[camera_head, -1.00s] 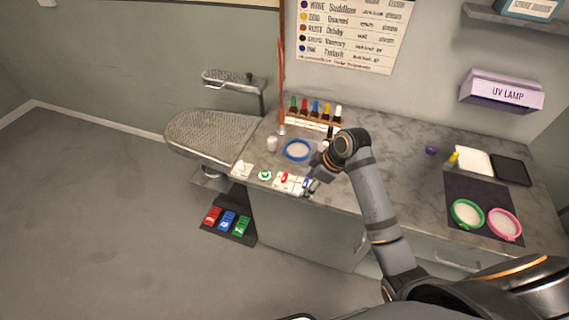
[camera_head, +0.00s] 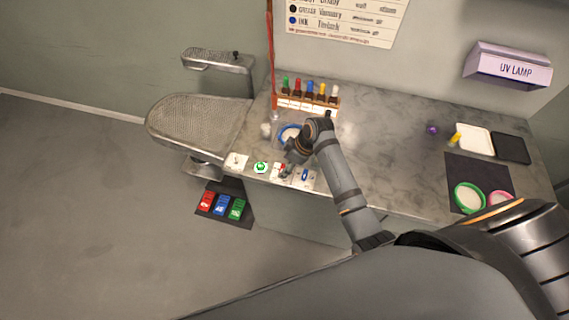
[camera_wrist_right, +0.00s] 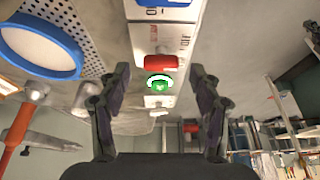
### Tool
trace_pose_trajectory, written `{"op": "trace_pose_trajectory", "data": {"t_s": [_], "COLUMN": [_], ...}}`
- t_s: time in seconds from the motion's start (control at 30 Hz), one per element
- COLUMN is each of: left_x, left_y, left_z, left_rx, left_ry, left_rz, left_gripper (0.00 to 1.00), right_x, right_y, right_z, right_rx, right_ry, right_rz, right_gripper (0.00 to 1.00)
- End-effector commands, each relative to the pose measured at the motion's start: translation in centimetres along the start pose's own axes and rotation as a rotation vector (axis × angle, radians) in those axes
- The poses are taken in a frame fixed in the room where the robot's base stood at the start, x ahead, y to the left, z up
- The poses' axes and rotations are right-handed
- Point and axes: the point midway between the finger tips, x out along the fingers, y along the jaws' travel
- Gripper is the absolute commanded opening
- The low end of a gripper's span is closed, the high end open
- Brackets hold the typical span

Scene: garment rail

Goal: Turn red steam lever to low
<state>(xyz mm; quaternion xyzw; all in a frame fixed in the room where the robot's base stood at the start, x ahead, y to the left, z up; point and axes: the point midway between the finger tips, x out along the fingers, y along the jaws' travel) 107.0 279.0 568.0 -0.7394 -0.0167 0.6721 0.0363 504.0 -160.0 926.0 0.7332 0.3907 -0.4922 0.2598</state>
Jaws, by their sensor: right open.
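The red steam lever (camera_wrist_right: 160,62) shows in the right wrist view, on a white panel with small printed lettering, ahead of the gap between my fingers. In the head view the white lever panel (camera_head: 307,180) lies at the counter's front edge, with the red lever (camera_head: 280,169) partly behind my gripper and a blue lever (camera_head: 304,174) to its right. My right gripper (camera_head: 285,172) is over the red lever's panel; in the wrist view its open fingers (camera_wrist_right: 160,100) are apart and empty. I cannot tell whether they touch anything. My left gripper is not in view.
A green round button (camera_head: 261,168) lies left of the levers. A blue-rimmed dish (camera_head: 290,132) and a bottle rack (camera_head: 306,104) stand behind. The perforated ironing board (camera_head: 195,122) is at the left. The counter's right-middle part is clear.

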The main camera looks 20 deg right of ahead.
Motion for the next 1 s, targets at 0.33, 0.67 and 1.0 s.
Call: {"op": "trace_pose_trajectory", "data": {"t_s": [0.33, 0.67, 1.0], "left_x": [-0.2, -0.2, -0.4], "left_y": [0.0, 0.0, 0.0], "left_z": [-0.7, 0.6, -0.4], "left_rx": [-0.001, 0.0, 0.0], "left_ry": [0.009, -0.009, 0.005], "left_rz": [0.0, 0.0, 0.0], "left_gripper": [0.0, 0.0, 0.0], "right_x": [1.8, 1.7, 1.6], "right_y": [0.0, 0.0, 0.0], "right_z": [0.0, 0.0, 0.0], "right_rx": [-0.001, 0.0, 0.008], "right_ry": [0.0, 0.0, 0.0], "right_rz": [0.002, 0.002, 0.004], "right_gripper": [0.64, 0.33, 0.1]}}
